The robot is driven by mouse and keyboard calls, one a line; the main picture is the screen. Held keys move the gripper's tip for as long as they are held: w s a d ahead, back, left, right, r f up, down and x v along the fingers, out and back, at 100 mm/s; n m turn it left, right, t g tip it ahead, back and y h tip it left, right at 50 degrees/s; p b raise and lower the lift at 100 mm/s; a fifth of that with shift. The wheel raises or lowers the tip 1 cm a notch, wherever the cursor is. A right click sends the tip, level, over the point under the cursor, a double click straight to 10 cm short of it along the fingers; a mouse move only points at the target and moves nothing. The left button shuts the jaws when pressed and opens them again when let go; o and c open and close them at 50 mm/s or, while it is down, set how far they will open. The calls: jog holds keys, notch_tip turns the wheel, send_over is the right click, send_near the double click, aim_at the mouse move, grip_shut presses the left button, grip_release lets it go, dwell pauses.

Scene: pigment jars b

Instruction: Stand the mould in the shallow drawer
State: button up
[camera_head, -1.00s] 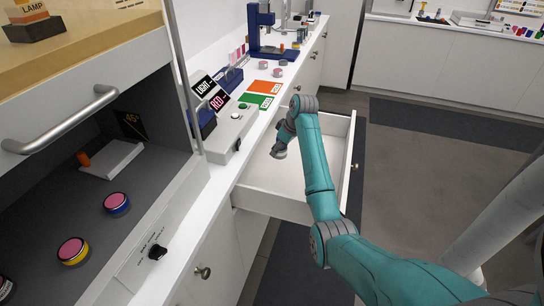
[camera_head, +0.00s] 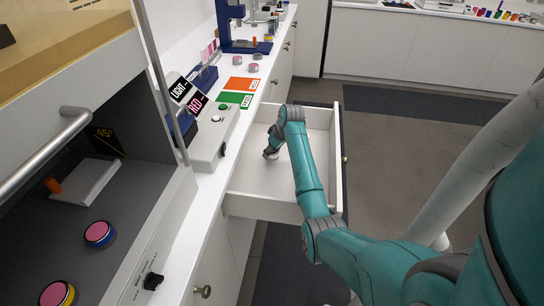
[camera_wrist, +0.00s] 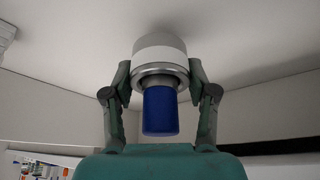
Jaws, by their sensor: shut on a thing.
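My gripper (camera_wrist: 160,76) is shut on the mould (camera_wrist: 160,48), a pale round piece with a silver ring and a blue cylinder (camera_wrist: 160,110) on the gripper's side. The fingers press on the ring from both sides. In the head view my gripper (camera_head: 271,154) is inside the outline of the open shallow drawer (camera_head: 255,181), towards its left side. The mould cannot be made out there. The wrist view shows the white drawer floor behind the mould, with a soft shadow by it. I cannot tell whether the mould touches the floor.
The visible drawer floor looks empty. A counter with a white control box (camera_head: 213,135), a green card (camera_head: 235,99) and an orange card (camera_head: 242,84) lies left of the drawer. A dark compartment at left holds pink-topped jars (camera_head: 99,233). Open floor lies to the right.

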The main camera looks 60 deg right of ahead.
aim_at(272, 156)
jog(key=shift+f, duration=1.55)
jog(key=o, duration=1.3)
jog(key=v, duration=1.2)
jog(key=shift+w+a, duration=0.1)
